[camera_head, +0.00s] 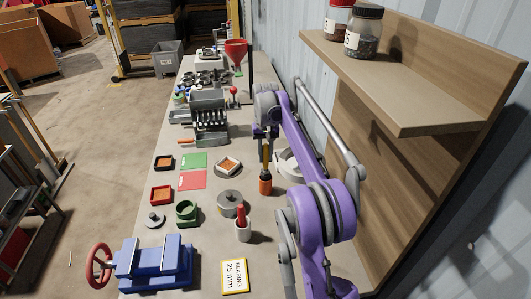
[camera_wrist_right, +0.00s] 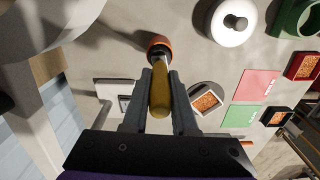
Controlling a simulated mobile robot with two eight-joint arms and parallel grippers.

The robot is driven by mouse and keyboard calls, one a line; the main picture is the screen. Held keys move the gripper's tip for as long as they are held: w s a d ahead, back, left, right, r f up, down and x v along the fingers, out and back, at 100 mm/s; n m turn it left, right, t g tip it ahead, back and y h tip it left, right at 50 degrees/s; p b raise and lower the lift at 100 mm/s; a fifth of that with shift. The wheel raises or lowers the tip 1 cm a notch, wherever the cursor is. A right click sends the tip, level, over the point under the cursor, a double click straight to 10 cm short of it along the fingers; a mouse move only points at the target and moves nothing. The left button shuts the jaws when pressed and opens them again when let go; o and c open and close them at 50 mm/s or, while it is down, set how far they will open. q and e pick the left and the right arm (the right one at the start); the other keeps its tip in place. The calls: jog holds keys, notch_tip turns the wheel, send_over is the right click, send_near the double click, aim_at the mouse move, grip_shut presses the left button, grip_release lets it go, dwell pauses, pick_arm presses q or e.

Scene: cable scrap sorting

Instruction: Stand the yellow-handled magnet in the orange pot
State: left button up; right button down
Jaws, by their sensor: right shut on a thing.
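My right gripper (camera_head: 266,132) is shut on the yellow-handled magnet (camera_head: 266,152). The handle hangs upright below the jaws. In the wrist view the yellow handle (camera_wrist_right: 160,98) sits between the two fingers (camera_wrist_right: 160,78), with a short metal stem beyond it. The orange pot (camera_head: 265,187) stands on the bench directly below the magnet. It also shows in the wrist view (camera_wrist_right: 158,41), with a dark rim. The magnet's lower end meets the pot's mouth in both views; I cannot tell how far inside it is. My left gripper is not in view.
A wooden shelf (camera_head: 420,95) rises at the right.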

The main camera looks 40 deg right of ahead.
aim_at(266, 168)
notch_tip(266, 168, down, 2)
jog(key=shift+f+b, duration=0.2)
jog(key=shift+b, duration=0.35)
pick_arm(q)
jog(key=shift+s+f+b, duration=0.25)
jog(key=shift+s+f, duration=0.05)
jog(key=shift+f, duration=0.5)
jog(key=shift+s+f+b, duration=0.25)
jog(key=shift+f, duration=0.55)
pick_arm(e)
jog(key=shift+f, duration=1.2)
jog(key=c, duration=0.6)
grip_release()
notch_tip(266, 168, up, 11)
jog(key=shift+f+p, duration=0.15)
jog(key=shift+p, duration=0.8)
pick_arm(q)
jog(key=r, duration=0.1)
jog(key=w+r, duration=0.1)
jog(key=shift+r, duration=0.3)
